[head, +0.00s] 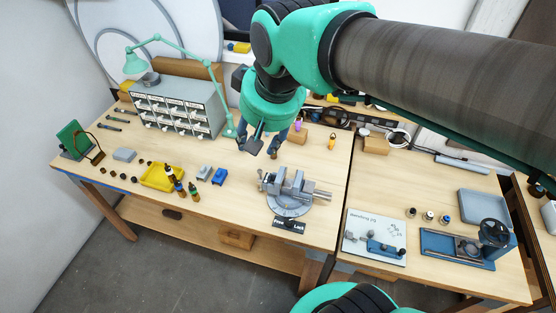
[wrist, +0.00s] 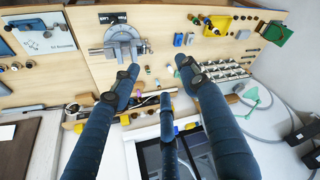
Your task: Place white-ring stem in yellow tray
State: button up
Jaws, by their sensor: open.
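The yellow tray (head: 152,181) lies on the left bench near its front edge; it also shows at the top of the wrist view (wrist: 208,31). Three small upright stem-like parts stand on the right bench. The middle one (head: 428,216) looks pale, but I cannot tell which carries a white ring. My gripper (head: 263,149) is above the left bench, behind the vise and right of the tray. In the wrist view its dark blue fingers (wrist: 158,72) are spread, with nothing between them.
A grey vise (head: 290,190) stands between the tray and the right bench. A drawer cabinet (head: 178,107) and green lamp (head: 136,62) are at the back left. Small bottle-like items (head: 193,190) stand by the tray. A blue fixture (head: 455,247) and grey tray (head: 484,207) are right.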

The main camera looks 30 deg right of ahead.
jog(key=s+d+f, duration=0.1)
jog(key=s+f, duration=0.2)
jog(key=s, duration=0.6)
jog(key=shift+d+f+t, duration=0.15)
jog(key=shift+d+t, duration=0.15)
jog(key=shift+t, duration=0.1)
jog(key=shift+f, duration=0.1)
notch_tip(320, 180, down, 17)
jog(key=b, duration=1.7)
